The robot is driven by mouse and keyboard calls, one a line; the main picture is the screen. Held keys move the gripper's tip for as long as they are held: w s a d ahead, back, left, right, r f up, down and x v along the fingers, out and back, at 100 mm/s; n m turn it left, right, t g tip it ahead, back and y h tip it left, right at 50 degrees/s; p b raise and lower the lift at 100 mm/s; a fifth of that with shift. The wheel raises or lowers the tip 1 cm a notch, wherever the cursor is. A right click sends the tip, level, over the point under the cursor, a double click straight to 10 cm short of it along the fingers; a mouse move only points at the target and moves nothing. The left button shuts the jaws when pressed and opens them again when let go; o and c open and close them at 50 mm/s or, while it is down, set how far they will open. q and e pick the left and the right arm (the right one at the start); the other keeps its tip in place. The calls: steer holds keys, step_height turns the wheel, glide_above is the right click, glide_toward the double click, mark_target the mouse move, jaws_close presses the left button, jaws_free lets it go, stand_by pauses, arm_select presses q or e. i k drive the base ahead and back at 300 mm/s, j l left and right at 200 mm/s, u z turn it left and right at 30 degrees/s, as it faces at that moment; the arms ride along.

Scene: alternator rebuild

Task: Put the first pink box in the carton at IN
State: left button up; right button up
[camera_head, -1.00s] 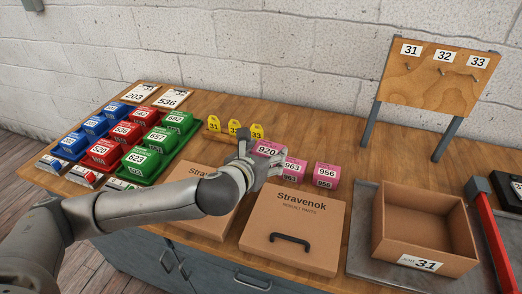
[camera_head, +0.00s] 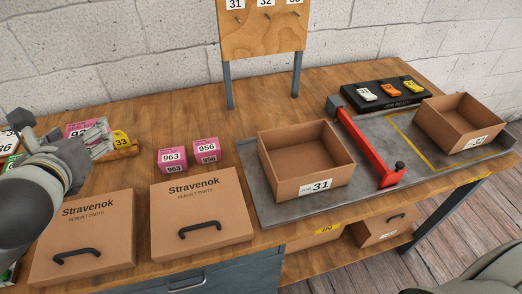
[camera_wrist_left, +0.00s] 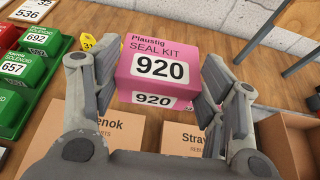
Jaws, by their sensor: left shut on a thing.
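My left gripper (camera_head: 98,138) is shut on the pink seal kit box 920 (camera_head: 76,129). In the left wrist view the box (camera_wrist_left: 163,62) sits between the two fingers, its top and front 920 labels showing. In the head view the gripper partly hides it. Two more pink boxes, 963 (camera_head: 172,160) and 956 (camera_head: 206,151), stand on the bench to its right. The open carton labelled 31 (camera_head: 318,187) stands empty on the grey mat, behind the yellow IN label (camera_head: 327,229) on the bench edge. My right gripper is not in view.
Two closed Stravenok boxes (camera_head: 200,222) with black handles lie at the front. A red bar (camera_head: 368,150) divides the mat from a second open carton (camera_head: 462,124) at right. The hook board (camera_head: 263,38) stands behind.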

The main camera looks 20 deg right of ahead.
mark_target(301, 167)
steer(key=i+j+z, duration=0.15)
steer(key=z, duration=0.15)
steer(key=i+j+z, duration=0.1)
steer(key=z, duration=0.2)
steer(key=j+z, duration=0.1)
steer(key=z, duration=1.1)
